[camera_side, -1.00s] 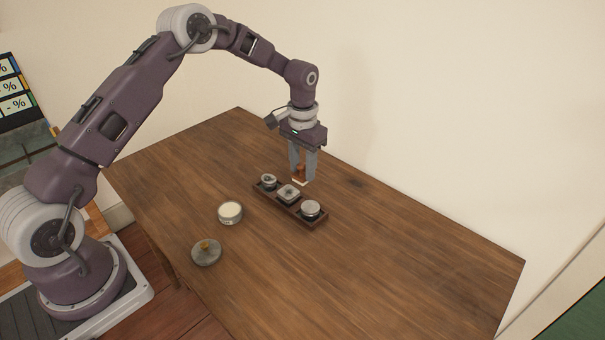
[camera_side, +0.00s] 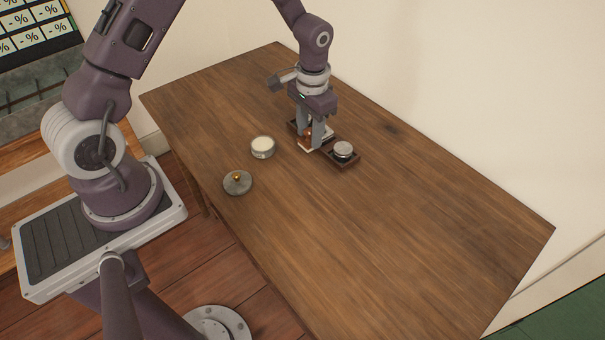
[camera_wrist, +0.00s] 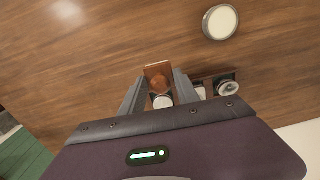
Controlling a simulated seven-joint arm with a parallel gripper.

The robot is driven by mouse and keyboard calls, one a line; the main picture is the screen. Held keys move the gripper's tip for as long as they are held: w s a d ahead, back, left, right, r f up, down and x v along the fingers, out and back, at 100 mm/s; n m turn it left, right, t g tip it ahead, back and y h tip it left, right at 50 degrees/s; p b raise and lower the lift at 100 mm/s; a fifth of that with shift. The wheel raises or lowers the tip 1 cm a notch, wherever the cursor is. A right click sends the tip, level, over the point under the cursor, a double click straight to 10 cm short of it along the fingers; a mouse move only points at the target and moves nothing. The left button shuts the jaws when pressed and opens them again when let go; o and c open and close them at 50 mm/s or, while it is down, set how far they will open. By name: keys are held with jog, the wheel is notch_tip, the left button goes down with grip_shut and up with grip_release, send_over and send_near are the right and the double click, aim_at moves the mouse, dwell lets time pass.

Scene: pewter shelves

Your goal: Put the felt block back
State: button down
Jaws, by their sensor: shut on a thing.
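My gripper (camera_side: 312,140) is shut on the felt block (camera_side: 308,132), a brown wooden piece with a rounded knob and a pale underside. In the wrist view the block (camera_wrist: 157,76) sits between the two fingers. The gripper is low over the dark wooden tray (camera_side: 343,163), at its middle to far part; whether the block touches the tray or its tins I cannot tell. A grey-lidded tin (camera_side: 343,149) shows at the tray's near right end.
An open round tin with cream contents (camera_side: 262,147) stands left of the tray. A grey round lid with a brass knob (camera_side: 238,182) lies nearer the table's left edge. The wooden table (camera_side: 430,240) is clear at the right and front. A pale wall stands behind.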

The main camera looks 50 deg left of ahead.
jog(key=s+f, duration=0.1)
jog(key=f, duration=0.2)
jog(key=s+f, duration=0.2)
jog(key=f, duration=0.1)
jog(key=s+f, duration=0.1)
jog(key=f, duration=0.3)
jog(key=shift+s+d+f, duration=0.1)
jog(key=shift+s+d, duration=0.05)
jog(key=shift+d, duration=0.05)
jog(key=c, duration=0.9)
grip_release()
jog(key=shift+f, duration=0.1)
